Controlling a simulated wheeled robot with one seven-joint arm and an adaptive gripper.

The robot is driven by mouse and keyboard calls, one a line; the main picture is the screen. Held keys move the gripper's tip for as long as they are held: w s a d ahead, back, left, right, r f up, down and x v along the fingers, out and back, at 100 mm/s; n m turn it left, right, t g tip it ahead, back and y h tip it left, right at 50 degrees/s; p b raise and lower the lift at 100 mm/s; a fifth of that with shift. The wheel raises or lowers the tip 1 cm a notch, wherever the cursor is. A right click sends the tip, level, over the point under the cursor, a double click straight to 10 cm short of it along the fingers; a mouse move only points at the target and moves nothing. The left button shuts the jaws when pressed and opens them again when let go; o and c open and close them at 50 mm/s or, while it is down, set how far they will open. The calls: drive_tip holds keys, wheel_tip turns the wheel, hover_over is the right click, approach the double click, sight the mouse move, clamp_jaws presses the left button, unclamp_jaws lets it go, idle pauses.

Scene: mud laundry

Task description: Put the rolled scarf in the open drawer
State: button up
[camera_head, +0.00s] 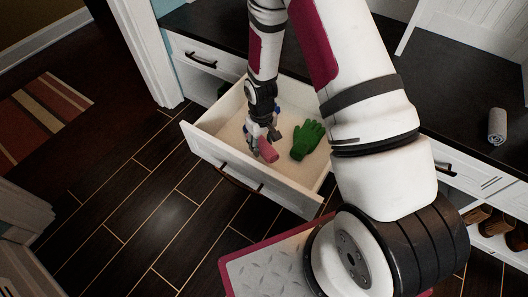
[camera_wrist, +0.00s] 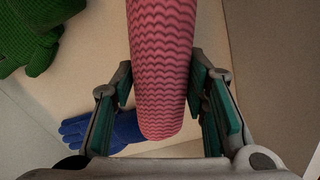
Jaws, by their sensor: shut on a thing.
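The open drawer (camera_head: 228,162) is white with a pale bottom and is pulled out from the cabinet. The rolled scarf (camera_head: 267,150) is pink, with a wavy pattern in the wrist view (camera_wrist: 160,65). My gripper (camera_head: 262,141) is inside the drawer's outline, pointing down, with its fingers on both sides of the scarf. It is shut on the scarf. I cannot tell whether the scarf touches the drawer bottom. In the wrist view the fingers (camera_wrist: 165,108) flank the scarf's near end.
A green glove (camera_head: 307,140) lies in the drawer to the right of the scarf. A blue glove (camera_wrist: 120,130) lies behind the scarf. A striped rug (camera_head: 45,112) lies on the floor at left.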

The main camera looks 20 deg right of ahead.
sight(262, 152)
drive_tip(key=shift+f+b, duration=0.9)
drive_tip(key=shift+f, duration=1.75)
drive_tip(key=shift+f, duration=0.2)
drive_tip(key=o, duration=1.2)
drive_tip(key=shift+r, duration=0.1)
